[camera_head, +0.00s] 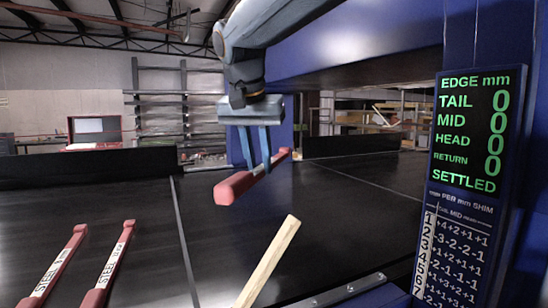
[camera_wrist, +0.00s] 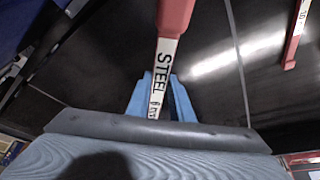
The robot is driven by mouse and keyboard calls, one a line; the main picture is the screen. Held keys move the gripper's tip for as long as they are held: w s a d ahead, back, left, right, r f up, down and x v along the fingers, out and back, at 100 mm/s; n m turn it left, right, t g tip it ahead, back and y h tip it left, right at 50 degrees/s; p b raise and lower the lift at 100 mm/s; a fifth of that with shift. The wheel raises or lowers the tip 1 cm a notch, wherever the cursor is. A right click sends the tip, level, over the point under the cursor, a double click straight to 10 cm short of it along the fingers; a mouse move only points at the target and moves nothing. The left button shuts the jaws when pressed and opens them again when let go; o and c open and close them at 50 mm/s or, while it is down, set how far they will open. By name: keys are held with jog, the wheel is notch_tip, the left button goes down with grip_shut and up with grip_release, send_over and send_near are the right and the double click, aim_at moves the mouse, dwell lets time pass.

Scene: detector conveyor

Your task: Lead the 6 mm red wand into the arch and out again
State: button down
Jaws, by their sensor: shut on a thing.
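The red wand (camera_head: 235,187) with a white label is held in the air above the black belt. In the wrist view the label on this wand (camera_wrist: 170,22) reads STEEL with what looks like 6 mm. My gripper (camera_head: 258,166) is shut on its middle, and the blue fingers also show in the wrist view (camera_wrist: 161,82). The wand's thick red end points toward the viewer and its far end points at the arch's left post. The blue arch (camera_head: 350,52) spans the belt behind and right. I cannot tell whether the wand's far end is inside it.
Two other red wands, one on the left (camera_head: 62,262) and one beside it (camera_head: 113,258), lie on the belt. A wooden stick (camera_head: 268,264) rises at front centre. A display (camera_head: 468,130) at right reads zeros and SETTLED. The belt's middle is clear.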

jog(key=s+a, duration=0.2)
jog(key=a, duration=0.4)
jog(key=s+a, duration=0.3)
jog(key=a, duration=0.4)
jog(key=shift+s+a+p, duration=0.25)
jog(key=shift+p, duration=0.2)
jog(key=shift+s, duration=0.1)
